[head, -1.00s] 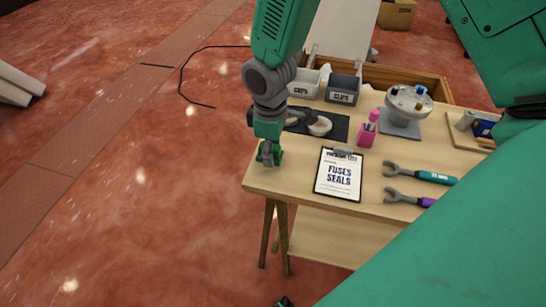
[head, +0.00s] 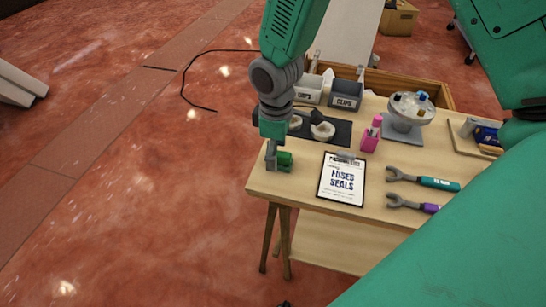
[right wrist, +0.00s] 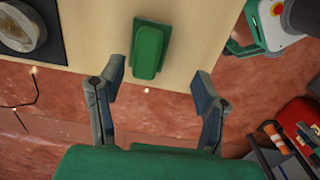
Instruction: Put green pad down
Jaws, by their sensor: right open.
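The green pad (head: 285,160) lies on the wooden table (head: 300,190) near its front left corner. It also shows in the right wrist view (right wrist: 149,50), lying on the tabletop close to the edge. My right gripper (head: 271,158) is right beside the pad at its left in the head view. In the right wrist view my right gripper (right wrist: 157,82) is open, its fingers spread wide. The pad sits just beyond the fingertips, between their lines, and nothing is held. My left gripper is not seen.
A clipboard (head: 341,180) lies right of the pad. Behind it are a dark mat (head: 340,131) with pale parts, a pink holder (head: 371,138), grey bins (head: 345,94) and a round grey stand (head: 403,128). Two wrench-like tools (head: 425,181) lie at the right.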

